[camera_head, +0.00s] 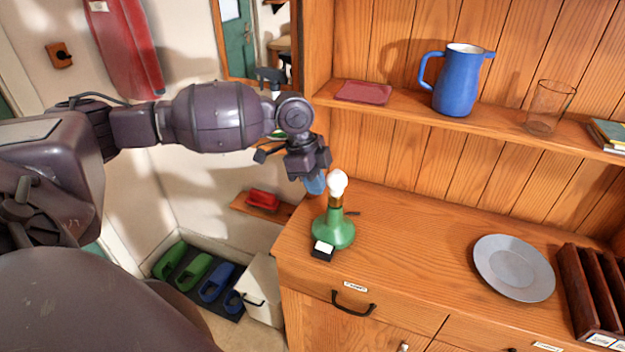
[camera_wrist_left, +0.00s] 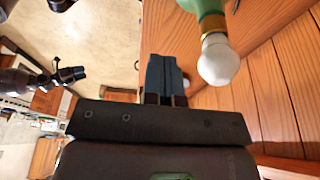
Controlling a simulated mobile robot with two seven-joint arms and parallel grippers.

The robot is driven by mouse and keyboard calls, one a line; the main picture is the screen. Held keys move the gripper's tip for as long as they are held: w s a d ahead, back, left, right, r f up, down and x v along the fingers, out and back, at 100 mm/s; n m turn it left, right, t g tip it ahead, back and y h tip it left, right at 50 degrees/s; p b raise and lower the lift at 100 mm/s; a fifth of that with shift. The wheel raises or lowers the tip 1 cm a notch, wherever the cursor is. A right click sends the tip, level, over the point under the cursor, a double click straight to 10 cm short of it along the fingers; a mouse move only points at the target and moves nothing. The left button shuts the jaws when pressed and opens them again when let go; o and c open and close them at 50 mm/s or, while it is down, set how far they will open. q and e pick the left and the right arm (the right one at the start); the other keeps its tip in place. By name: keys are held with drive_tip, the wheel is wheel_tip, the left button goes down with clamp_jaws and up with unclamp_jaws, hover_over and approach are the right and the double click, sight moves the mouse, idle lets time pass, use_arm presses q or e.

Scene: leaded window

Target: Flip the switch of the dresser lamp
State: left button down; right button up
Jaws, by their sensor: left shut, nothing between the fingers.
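The dresser lamp (camera_head: 334,230) has a green base, a brass neck and a bare white bulb. It stands upright at the left end of the dresser top. Its switch, a black box with a white rocker (camera_head: 322,249), sits at the front of the base. My left gripper (camera_head: 314,184) is shut and empty, at about bulb height, just left of the bulb in the picture. In the left wrist view its blue-grey fingers (camera_wrist_left: 165,76) are together beside the bulb (camera_wrist_left: 218,60), with a small gap in the picture. The switch is not seen there. My right gripper is not seen in the head view.
The dresser top (camera_head: 420,230) is clear between the lamp and a grey plate (camera_head: 514,267). A wooden rack (camera_head: 592,290) stands at the far right.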

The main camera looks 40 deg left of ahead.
use_arm(q)
drive_tip(key=d+v, duration=0.1)
drive_tip(key=v, duration=0.9)
drive_tip(key=shift+w+d+r, duration=0.2)
drive_tip(key=shift+d+r, duration=0.15)
drive_tip(key=shift+r, duration=0.25)
